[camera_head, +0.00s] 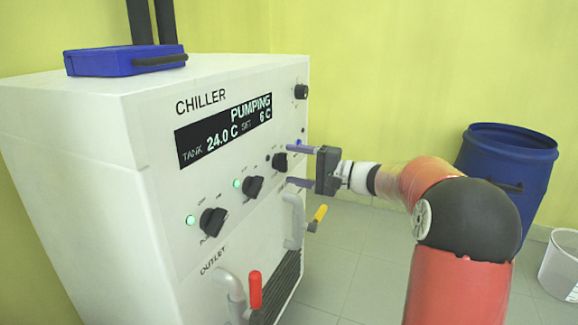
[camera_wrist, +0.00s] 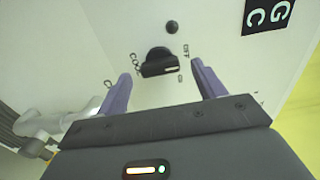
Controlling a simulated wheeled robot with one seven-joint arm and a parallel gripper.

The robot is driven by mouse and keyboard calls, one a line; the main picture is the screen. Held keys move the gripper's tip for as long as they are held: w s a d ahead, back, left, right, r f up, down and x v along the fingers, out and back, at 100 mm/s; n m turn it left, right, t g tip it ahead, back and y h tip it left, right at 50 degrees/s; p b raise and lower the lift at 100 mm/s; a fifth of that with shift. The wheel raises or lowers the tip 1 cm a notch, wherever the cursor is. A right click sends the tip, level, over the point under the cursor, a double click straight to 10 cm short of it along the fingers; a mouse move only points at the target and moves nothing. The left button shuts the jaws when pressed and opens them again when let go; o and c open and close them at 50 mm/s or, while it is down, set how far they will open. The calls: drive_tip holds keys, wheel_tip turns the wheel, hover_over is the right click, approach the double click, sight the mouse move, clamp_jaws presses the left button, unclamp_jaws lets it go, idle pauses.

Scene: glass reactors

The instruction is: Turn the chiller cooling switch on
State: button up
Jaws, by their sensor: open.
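The white chiller (camera_head: 120,140) shows "PUMPING", tank 24.0 C and set 6 C on its black display (camera_head: 224,130). The cooling switch (camera_head: 280,162) is the rightmost black rotary knob of the row below the display. In the wrist view the cooling switch (camera_wrist: 158,62) has a white mark, with "COO..." and "OFF" lettering beside it. The small round lamp (camera_wrist: 172,27) near it is dark. My gripper (camera_head: 291,165) is open, its purple fingers facing the panel.
The left knob (camera_head: 213,222) and middle knob (camera_head: 253,187) have lit green lamps. A red-handled valve (camera_head: 255,290) and a yellow-handled valve (camera_head: 319,214) project below. A blue case (camera_head: 105,60) lies on top. A blue barrel (camera_head: 505,170) and white bin (camera_head: 562,265) stand at right.

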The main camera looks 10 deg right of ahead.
drive_tip(key=shift+x, duration=1.05)
drive_tip(key=shift+c, duration=0.3)
drive_tip(key=c, duration=0.9)
drive_tip(key=shift+c, duration=0.2)
